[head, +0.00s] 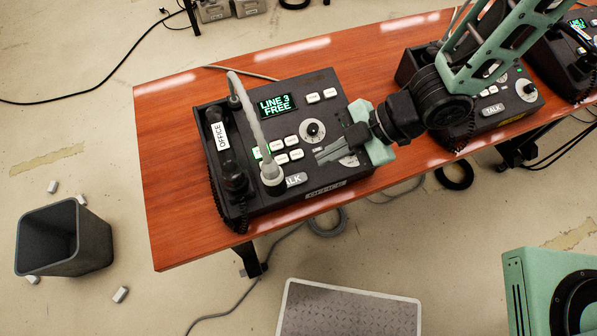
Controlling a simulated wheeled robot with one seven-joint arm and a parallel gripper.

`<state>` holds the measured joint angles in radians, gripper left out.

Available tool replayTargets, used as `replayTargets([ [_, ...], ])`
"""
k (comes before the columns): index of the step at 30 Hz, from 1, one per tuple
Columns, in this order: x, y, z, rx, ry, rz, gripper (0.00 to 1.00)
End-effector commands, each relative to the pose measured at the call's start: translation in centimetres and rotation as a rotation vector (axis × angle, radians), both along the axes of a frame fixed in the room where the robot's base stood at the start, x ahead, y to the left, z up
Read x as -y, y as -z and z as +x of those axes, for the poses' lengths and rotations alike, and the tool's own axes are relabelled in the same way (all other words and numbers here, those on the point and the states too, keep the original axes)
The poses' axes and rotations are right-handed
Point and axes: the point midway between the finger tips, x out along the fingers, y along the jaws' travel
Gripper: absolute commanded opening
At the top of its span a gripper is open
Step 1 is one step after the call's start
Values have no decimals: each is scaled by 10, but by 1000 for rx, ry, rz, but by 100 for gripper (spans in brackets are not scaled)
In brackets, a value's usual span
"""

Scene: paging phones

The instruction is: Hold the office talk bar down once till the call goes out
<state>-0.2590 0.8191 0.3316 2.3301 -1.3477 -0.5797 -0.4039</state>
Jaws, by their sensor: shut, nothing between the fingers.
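The office paging phone (245,195) is a dark box on the left part of the wooden table. Its handset (225,155), labelled OFFICE, lies in its cradle on the left. Its screen (275,105) reads LINE 3 FREE in green. The office talk bar (296,180) is a light bar at the front of the panel, its left end hidden by the foot of a gooseneck microphone (258,130). My gripper (318,156) is shut and empty. It is over the right part of the panel, above and right of the bar, apart from it in the picture; its height is unclear.
A second phone with its own TALK bar (492,109) stands to the right, partly behind my arm; a third (570,50) is at the far right. The bare table (170,170) is left of the office phone. A bin (70,235) stands on the floor.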

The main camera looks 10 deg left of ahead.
Motion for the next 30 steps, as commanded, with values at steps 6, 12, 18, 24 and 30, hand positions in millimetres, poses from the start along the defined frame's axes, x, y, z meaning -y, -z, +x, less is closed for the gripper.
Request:
replayTargets([
  [6,-32,31,-12,-4,-4,-3,0],
  [12,-56,59,-17,-2,0,-3,0],
  [18,-58,81,-11,-1,1,-2,0],
  [24,-59,91,-8,1,0,-1,0],
  [30,-59,92,-8,1,0,-1,0],
])
